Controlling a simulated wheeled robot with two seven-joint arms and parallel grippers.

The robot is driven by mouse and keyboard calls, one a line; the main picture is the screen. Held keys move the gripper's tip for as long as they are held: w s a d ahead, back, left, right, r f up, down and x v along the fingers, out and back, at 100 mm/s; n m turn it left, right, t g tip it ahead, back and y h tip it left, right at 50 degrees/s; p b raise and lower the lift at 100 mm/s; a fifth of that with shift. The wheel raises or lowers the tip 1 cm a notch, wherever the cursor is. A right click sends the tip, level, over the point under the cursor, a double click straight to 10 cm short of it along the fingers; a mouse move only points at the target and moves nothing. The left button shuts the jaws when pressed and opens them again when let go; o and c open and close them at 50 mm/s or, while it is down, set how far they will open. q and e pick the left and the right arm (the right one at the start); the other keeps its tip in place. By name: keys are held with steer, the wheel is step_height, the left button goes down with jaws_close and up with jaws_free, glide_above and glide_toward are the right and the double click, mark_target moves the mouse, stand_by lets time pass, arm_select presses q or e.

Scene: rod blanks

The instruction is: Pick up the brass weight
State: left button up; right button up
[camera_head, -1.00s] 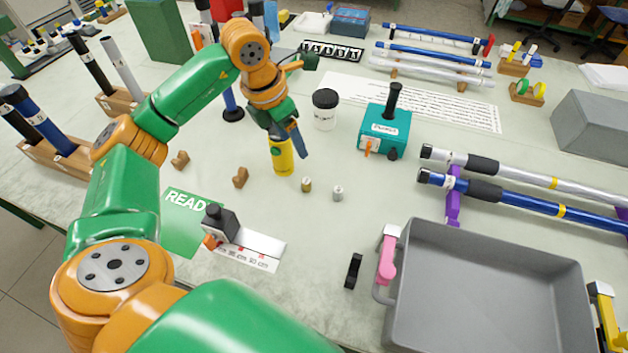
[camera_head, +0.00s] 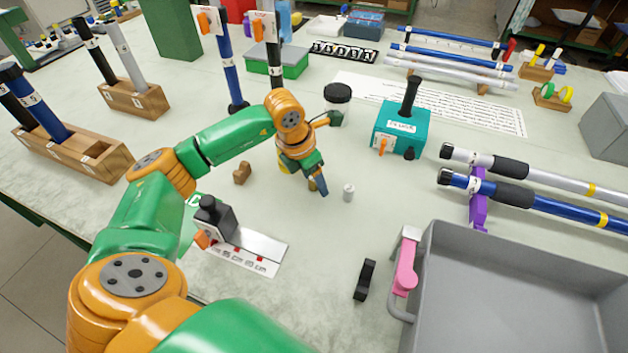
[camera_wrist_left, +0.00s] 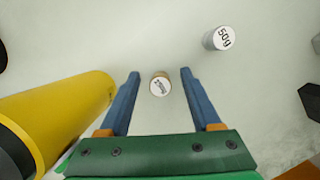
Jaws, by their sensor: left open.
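The brass weight (camera_head: 312,185) is a small short cylinder standing on the table, mostly hidden behind my left gripper (camera_head: 318,184) in the head view. In the left wrist view the brass weight (camera_wrist_left: 160,84) stands between the two blue fingers of my left gripper (camera_wrist_left: 160,76), with a gap on each side. The left gripper is open and holds nothing. A silver weight (camera_head: 348,192) stands just to the right; in the left wrist view it is marked 50g (camera_wrist_left: 218,39). My right gripper is not in view.
A yellow cylinder (camera_wrist_left: 62,115) stands close left of the left gripper. A black-lidded jar (camera_head: 337,100) and a teal box (camera_head: 401,130) stand behind. A black-topped device with a scale (camera_head: 250,250) and a grey tray (camera_head: 440,240) are nearer.

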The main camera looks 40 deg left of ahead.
arm_select(q)
jaws_close()
